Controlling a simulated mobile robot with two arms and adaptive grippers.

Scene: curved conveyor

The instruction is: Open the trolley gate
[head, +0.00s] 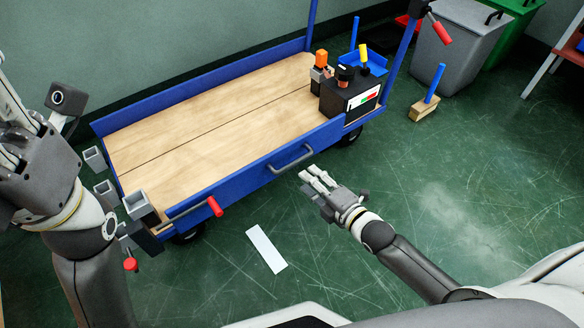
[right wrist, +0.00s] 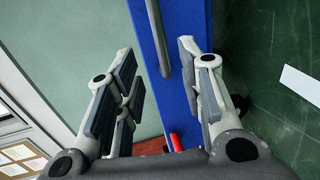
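The blue trolley (head: 95,128) has a wooden bed and a blue side gate (head: 252,178) facing me. A grey bar handle (head: 291,158) is on the gate; it also shows in the right wrist view (right wrist: 159,40). A red-gripped latch lever (head: 215,206) lies along the gate's left part. My right gripper (head: 309,176) is just right of and below the handle, apart from it. In the right wrist view it (right wrist: 165,85) is open, with the blue gate visible between its fingers. My left gripper (head: 12,115) is at the left edge, partly cut off; its opening is unclear.
A black box (head: 335,104) with small items stands at the bed's right end. A white strip (head: 266,249) lies on the green floor before the trolley. A wooden block with a blue handle (head: 424,108) and a grey bin (head: 452,60) are to the right. Floor in front is mostly clear.

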